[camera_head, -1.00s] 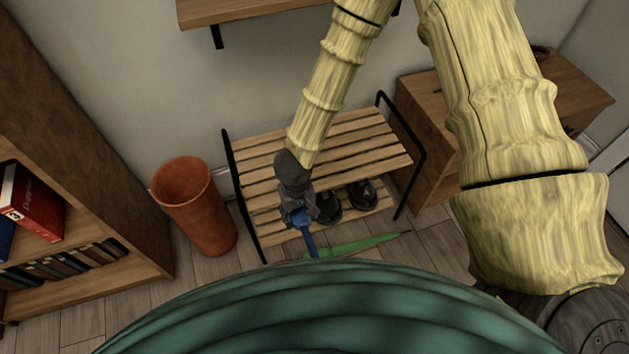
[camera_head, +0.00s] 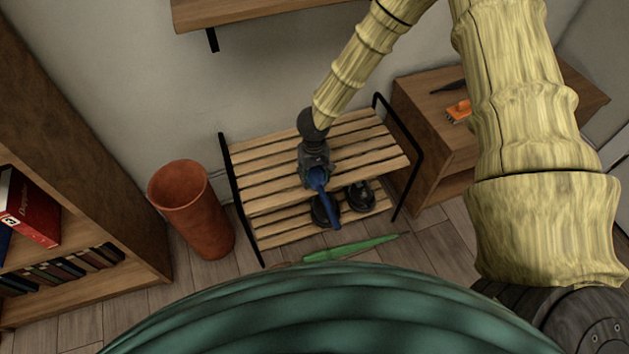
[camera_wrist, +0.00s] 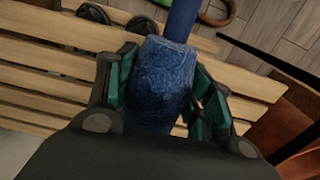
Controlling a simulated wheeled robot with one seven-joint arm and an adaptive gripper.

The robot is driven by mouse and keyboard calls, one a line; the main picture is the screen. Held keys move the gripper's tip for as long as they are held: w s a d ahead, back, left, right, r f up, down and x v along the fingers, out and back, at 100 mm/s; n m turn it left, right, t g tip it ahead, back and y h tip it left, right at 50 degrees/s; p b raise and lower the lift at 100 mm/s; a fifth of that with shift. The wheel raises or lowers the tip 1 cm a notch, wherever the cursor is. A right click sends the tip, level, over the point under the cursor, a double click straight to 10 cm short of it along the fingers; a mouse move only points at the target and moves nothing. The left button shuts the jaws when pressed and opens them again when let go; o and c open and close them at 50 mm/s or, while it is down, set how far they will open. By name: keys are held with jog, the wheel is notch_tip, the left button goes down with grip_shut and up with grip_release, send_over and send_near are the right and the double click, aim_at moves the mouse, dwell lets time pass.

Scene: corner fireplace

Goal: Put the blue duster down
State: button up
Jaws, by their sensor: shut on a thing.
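The blue duster (camera_head: 326,197) is in my gripper (camera_head: 316,176), over the slatted wooden rack (camera_head: 272,177) in the head view. Its blue handle points down toward the front of the rack. In the wrist view the fuzzy blue duster (camera_wrist: 165,72) sits between the two green-padded fingers of my gripper (camera_wrist: 160,95), which are shut on it. The rack's slats (camera_wrist: 250,84) lie behind it. I cannot tell whether the duster touches the slats.
Black shoes (camera_head: 359,195) sit on the rack's lower shelf. A terracotta bin (camera_head: 190,210) stands left of the rack, near a bookcase (camera_head: 85,150). A green object (camera_head: 352,247) lies on the floor in front. A wooden cabinet (camera_head: 420,105) at right bears an orange brush (camera_head: 458,111).

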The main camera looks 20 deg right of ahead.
aim_at(314, 181)
jog(key=shift+f+b, duration=0.5)
jog(key=shift+f, duration=1.2)
jog(key=o, duration=1.1)
jog(key=shift+f, duration=0.15)
jog(key=shift+o, duration=0.2)
notch_tip(314, 181, up, 12)
jog(key=p, duration=0.3)
